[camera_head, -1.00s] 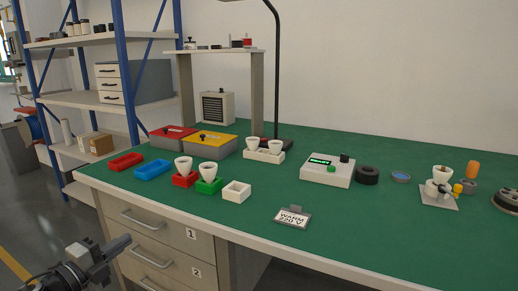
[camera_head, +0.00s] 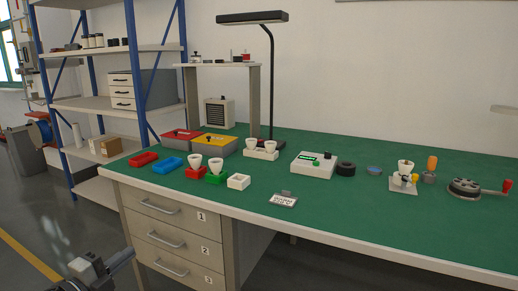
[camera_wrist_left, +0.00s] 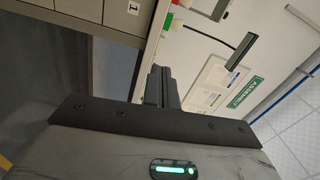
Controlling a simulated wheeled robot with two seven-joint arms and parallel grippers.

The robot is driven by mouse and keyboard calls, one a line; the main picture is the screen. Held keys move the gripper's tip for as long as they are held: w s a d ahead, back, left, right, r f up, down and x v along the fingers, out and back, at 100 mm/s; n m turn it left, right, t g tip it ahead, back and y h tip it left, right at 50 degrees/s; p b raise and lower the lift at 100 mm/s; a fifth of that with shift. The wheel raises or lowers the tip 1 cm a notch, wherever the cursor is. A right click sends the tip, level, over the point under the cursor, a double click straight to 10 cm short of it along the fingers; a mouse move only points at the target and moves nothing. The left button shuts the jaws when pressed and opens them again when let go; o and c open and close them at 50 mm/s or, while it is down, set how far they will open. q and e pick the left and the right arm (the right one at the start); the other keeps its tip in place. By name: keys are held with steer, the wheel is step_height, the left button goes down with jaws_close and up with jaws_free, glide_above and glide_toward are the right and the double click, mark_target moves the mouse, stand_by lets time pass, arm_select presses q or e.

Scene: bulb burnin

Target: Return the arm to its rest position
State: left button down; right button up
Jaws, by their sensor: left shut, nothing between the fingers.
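My left gripper (camera_wrist_left: 161,88) is shut and empty in the left wrist view, its two fingers together. In the head view my left arm shows at the lower left corner, in front of the drawer unit and below the bench top, clear of the bench. The fingertips are hard to make out there. My right gripper is not in view. The green bench top (camera_head: 375,222) lies to the right of my left arm.
Drawers (camera_head: 165,240) form the bench's near left side. Small bins, bulbs in holders, a tester (camera_head: 313,165), a black ring (camera_head: 345,169) and a crank device (camera_head: 470,188) stand on the bench. A lamp (camera_head: 252,17) rises behind.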

arm_select(q)
steer(key=s+d+f+n+g+y+p, duration=0.2)
steer(key=s+d+f+n+g+p, duration=0.1)
steer(key=s+d+n, duration=0.5)
steer(key=s+d+f+n+g+y+p, duration=0.2)
steer(key=s+d+n, duration=0.7)
steer(key=s, duration=0.7)
steer(key=f+n+p, duration=0.1)
steer(key=n+p, duration=0.1)
steer(key=shift+s+n+g+p, duration=0.2)
steer(key=shift+n+g+p, duration=0.15)
steer(key=shift+n+g, duration=0.05)
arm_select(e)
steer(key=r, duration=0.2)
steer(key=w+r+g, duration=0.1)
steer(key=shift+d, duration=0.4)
arm_select(q)
steer(key=shift+f, duration=0.1)
